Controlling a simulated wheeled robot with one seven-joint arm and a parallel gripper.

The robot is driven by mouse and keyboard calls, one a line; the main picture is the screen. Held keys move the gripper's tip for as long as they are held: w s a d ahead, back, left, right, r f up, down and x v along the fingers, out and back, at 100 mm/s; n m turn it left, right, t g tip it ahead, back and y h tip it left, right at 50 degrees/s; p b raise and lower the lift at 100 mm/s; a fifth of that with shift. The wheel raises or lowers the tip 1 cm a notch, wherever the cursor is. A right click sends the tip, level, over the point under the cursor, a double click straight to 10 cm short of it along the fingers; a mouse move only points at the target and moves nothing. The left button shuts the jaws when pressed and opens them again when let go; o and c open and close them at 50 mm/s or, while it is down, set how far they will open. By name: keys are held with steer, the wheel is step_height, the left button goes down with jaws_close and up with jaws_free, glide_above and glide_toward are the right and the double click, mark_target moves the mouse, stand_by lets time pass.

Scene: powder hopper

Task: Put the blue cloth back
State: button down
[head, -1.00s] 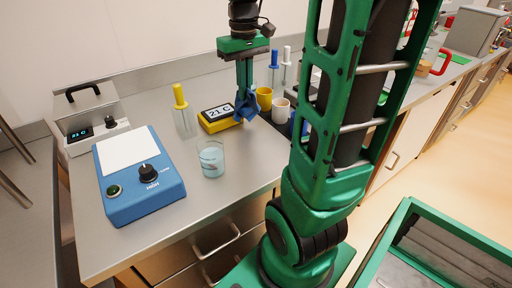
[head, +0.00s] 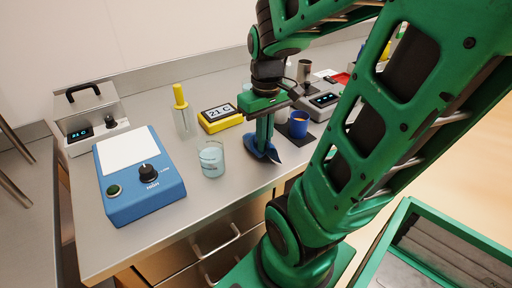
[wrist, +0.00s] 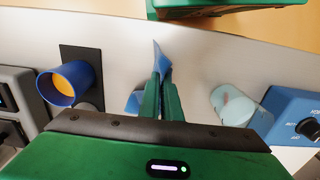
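The blue cloth (head: 272,156) hangs crumpled in my gripper (head: 263,148), low over the front part of the steel counter. In the wrist view, folds of the cloth (wrist: 160,55) stick out beyond and beside the nearly closed fingertips of my gripper (wrist: 164,82). I cannot tell whether its lower edge touches the counter. A blue cup (head: 298,127) with an orange inside stands on a dark mat right of the gripper, and it also shows in the wrist view (wrist: 66,85).
A glass beaker (head: 211,161) with pale contents stands left of the gripper, beside a blue device (head: 140,185) with a knob. A yellow display box (head: 220,118) is behind. A grey device (head: 322,101) stands behind the cup. The counter between beaker and cup is mostly clear.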

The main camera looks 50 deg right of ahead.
steer(key=shift+s+a+f, duration=0.25)
steer(key=shift+s+f, duration=0.15)
steer(key=shift+s, duration=0.15)
steer(key=shift+s+a+f, duration=0.2)
steer(key=shift+s+f, duration=0.15)
steer(key=shift+s, duration=0.2)
steer(key=c, duration=1.6)
jaws_free()
steer(key=shift+o, duration=0.2)
steer(key=shift+r, duration=0.1)
